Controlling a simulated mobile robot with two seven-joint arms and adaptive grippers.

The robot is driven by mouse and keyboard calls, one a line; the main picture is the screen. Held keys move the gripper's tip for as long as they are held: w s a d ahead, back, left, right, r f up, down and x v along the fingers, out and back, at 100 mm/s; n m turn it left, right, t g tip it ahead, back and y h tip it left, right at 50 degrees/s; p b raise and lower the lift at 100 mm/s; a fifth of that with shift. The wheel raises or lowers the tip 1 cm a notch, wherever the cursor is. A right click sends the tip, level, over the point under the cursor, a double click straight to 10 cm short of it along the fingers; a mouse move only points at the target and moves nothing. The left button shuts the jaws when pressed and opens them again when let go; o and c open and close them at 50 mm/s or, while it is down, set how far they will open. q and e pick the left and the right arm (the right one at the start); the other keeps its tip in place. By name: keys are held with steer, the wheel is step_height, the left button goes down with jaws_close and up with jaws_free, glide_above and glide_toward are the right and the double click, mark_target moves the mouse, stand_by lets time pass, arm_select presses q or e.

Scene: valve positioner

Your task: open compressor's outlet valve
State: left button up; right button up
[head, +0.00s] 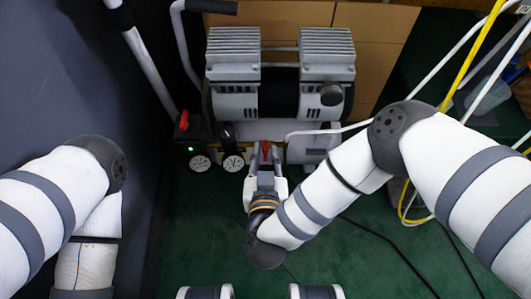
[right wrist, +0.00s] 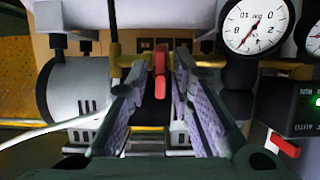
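The compressor (head: 281,85) stands at the back with two finned grey cylinder heads. Its outlet valve has a small red handle (right wrist: 160,72) on a brass pipe, seen in the middle of the right wrist view. In the head view the handle (head: 265,150) shows just beyond my right fingertips. My right gripper (right wrist: 160,85) is open, its two fingers on either side of the red handle with visible gaps; I cannot tell whether the tips reach around it. My left arm is at the left edge of the head view, and its gripper is not visible.
Two pressure gauges (head: 233,163) (head: 200,163) sit left of the valve. A black switch box with a red lever (head: 184,120) and green light is beside them. A white hose (head: 330,130) runs right. Yellow and white hoses (head: 475,50) hang at the right.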

jaws_close()
